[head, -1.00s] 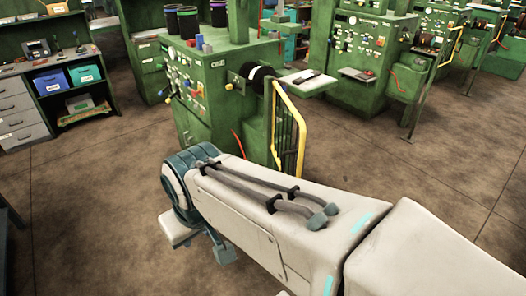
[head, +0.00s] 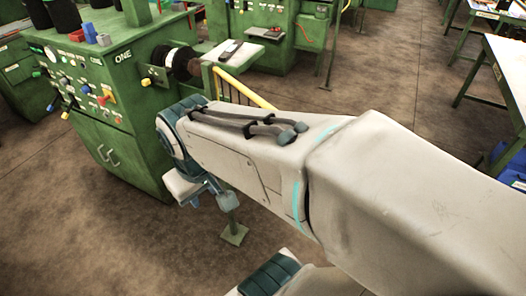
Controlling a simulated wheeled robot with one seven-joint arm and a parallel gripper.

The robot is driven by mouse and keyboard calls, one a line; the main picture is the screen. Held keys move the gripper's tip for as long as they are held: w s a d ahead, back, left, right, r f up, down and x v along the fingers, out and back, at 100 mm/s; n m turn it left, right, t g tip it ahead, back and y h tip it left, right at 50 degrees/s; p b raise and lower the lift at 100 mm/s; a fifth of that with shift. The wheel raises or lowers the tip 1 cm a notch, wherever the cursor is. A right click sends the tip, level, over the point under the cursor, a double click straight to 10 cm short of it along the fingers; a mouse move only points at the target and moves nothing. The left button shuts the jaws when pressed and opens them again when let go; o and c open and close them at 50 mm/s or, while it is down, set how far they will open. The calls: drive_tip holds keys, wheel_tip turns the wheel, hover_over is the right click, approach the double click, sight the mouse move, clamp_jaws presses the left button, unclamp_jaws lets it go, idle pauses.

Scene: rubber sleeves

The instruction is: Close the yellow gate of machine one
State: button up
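Machine one (head: 130,90) is a green cabinet with "ONE" on its upper front, at the left of the head view. Its yellow gate (head: 243,88) shows only as a sloping yellow top rail with a few dark bars, right of the black roller. My pale arm crosses in front and hides most of the gate, so I cannot tell how far it stands open. My gripper's fingers do not show; the arm bends down at its far end beside the machine. I see no contact with the gate.
A green post with a square foot (head: 234,236) stands on the brown floor below my arm. Another green machine (head: 290,40) stands behind. Work tables (head: 490,50) are at the right. Open floor lies between them and at lower left.

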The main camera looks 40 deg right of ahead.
drive_tip(key=w+d+f+n+g+h+b, duration=0.1)
drive_tip(key=w+d+f+n+g+h, duration=0.8)
drive_tip(key=f+n+h, duration=0.7)
drive_tip(key=shift+m+t+h, duration=0.4)
drive_tip(key=shift+m+t, duration=0.3)
drive_tip(key=shift+t, duration=0.2)
drive_tip(key=p+x, duration=0.1)
drive_tip(key=x, duration=0.3)
drive_tip(key=w+r+p+x, duration=0.1)
drive_tip(key=x, duration=0.3)
drive_tip(key=r+p+x, duration=0.1)
drive_tip(key=x, duration=0.4)
drive_tip(key=shift+w+d+r, duration=0.15)
drive_tip(key=shift+w+d, duration=0.05)
drive_tip(key=shift+w, duration=0.15)
clamp_jaws()
